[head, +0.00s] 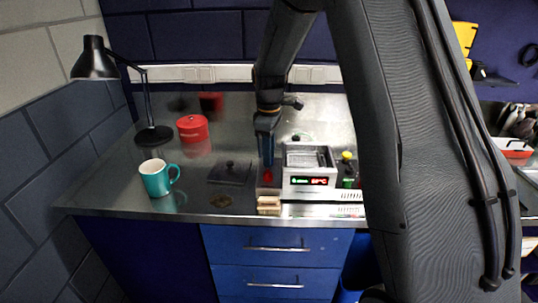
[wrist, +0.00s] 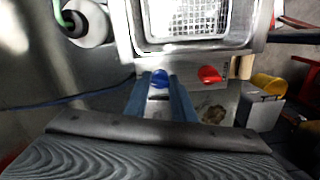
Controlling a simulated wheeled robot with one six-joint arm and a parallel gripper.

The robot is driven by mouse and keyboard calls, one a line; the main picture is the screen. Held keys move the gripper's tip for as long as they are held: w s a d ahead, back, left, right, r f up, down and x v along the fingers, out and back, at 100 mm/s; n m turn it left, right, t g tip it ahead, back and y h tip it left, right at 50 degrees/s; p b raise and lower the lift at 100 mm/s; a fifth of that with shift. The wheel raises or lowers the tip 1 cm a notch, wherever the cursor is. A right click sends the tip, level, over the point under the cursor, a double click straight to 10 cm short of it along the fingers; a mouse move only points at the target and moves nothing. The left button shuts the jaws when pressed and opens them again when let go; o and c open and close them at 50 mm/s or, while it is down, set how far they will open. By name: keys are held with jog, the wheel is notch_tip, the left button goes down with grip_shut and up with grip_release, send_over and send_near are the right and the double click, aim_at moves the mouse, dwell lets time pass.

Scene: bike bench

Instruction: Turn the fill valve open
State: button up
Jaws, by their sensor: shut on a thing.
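A metal bath unit (head: 308,165) with a lit red and green display stands on the bench, and its tank with a mesh basket (wrist: 195,18) fills the top of the wrist view. A blue valve handle (wrist: 160,75) and a red valve handle (wrist: 209,74) sit side by side along the tank's near wall in that view. My gripper (wrist: 159,83) is shut on the blue handle, one blue finger on each side. In the head view my gripper (head: 267,160) points down left of the unit and hides the blue handle. The red handle (head: 268,176) shows just below it.
A teal mug (head: 157,178), a red pot (head: 192,128), a black lamp (head: 153,135) and a dark lidded plate (head: 230,172) stand to the left. A wooden block (head: 268,203) lies at the front edge. A yellow-capped bottle (head: 347,168) stands right of the unit.

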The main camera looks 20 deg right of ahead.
jog(key=m, duration=0.5)
jog(key=shift+r+m, duration=0.1)
jog(key=shift+m, duration=0.2)
jog(key=m, duration=0.5)
jog(key=shift+w, duration=0.1)
dwell(0.3)
jog(key=o, duration=1)
jog(key=shift+o, duration=0.3)
